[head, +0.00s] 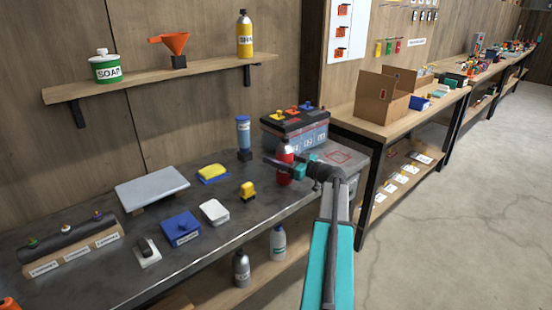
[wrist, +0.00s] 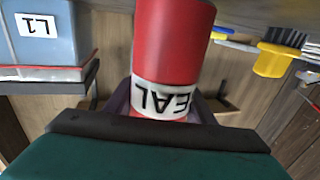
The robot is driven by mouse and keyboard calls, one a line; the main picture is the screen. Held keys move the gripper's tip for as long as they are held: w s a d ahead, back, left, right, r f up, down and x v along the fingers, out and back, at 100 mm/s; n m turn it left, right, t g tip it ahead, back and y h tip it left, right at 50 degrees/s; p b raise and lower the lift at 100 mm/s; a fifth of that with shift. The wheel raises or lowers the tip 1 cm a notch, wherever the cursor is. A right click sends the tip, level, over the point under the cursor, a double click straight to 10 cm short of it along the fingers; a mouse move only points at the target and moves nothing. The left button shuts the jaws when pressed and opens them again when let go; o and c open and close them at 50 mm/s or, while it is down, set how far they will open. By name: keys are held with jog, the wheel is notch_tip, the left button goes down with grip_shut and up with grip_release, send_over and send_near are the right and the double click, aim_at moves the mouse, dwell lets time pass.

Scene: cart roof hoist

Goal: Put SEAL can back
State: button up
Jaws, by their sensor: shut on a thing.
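The red SEAL can (head: 284,176) is upright near the bench's front edge in the head view, by the battery. My gripper (head: 292,164) reaches it from the right and is shut around it. In the wrist view the can (wrist: 172,45) fills the middle, its white label upside down in the picture, between the dark fingers of my gripper (wrist: 165,108). I cannot tell whether the can's base touches the bench. A red outlined square (head: 340,157) is marked on the bench to the right of the can and is empty.
The battery (head: 296,130) stands just behind the can. A wall shelf (head: 160,79) holds the soap, a funnel and a yellow bottle. Bottles (head: 278,243) stand on the lower shelf.

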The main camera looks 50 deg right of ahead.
jog(key=shift+f+b, duration=0.3)
jog(key=shift+b, duration=0.05)
jog(key=o, duration=1.4)
jog(key=shift+r+p, duration=0.25)
jog(key=shift+p, duration=0.2)
jog(key=s, duration=0.4)
jog(key=s+d+b, duration=0.1)
jog(key=s, duration=0.3)
jog(key=s+d+b, duration=0.1)
jog(key=s, duration=0.2)
jog(key=shift+s+d+f, duration=0.1)
jog(key=shift+s, duration=0.3)
